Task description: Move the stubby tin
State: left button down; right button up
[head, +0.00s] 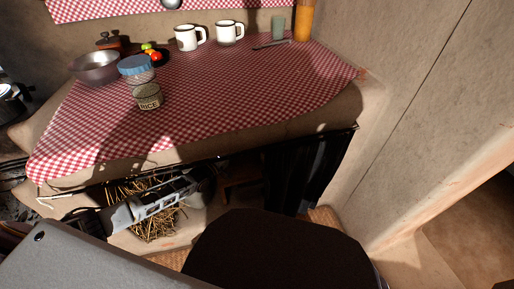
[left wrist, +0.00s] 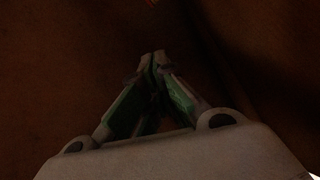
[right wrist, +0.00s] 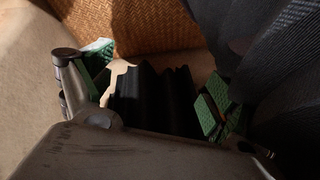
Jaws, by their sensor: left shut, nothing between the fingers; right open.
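A short tin labelled RICE (head: 149,98) stands upright on the checked cloth, toward the left front of the counter. A clear jar with a blue lid (head: 135,66) stands just behind it, partly overlapping it in the head view. My left arm reaches below the counter's front edge in the head view, with its end lost in shadow. My left gripper (left wrist: 155,62) is shut and empty in the dark left wrist view. My right gripper (right wrist: 155,88) is open, low down beside dark cloth; it is not visible in the head view. Neither gripper is near the tin.
The red checked cloth (head: 220,95) has bare room right of the tin. A metal bowl (head: 97,68), small fruit (head: 153,56), two white mugs (head: 187,38) and a green cup (head: 278,27) stand behind. A dark curtain (head: 305,170) hangs below the counter; straw (head: 155,225) lies left of it.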

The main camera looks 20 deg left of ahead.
pick_arm(q)
jog(key=f, duration=0.1)
jog(key=s+f, duration=0.1)
jog(key=f, duration=0.1)
jog(key=shift+a+n, duration=0.15)
jog(key=shift+n, duration=0.25)
jog(key=shift+f+n+g, duration=0.3)
jog(key=shift+f, duration=0.1)
jog(key=shift+w+a+f, duration=0.1)
jog(key=shift+a, duration=0.1)
jog(key=shift+n, duration=0.9)
pick_arm(e)
jog(key=shift+w+a+r+m+t, duration=0.15)
jog(key=shift+w+t, duration=0.35)
jog(key=shift+w, duration=0.3)
jog(key=shift+w+a+r+m+t, duration=0.15)
jog(key=shift+w+t, duration=0.35)
jog(key=shift+w, duration=0.25)
jog(key=shift+f, duration=0.1)
pick_arm(q)
jog(key=shift+w, duration=0.1)
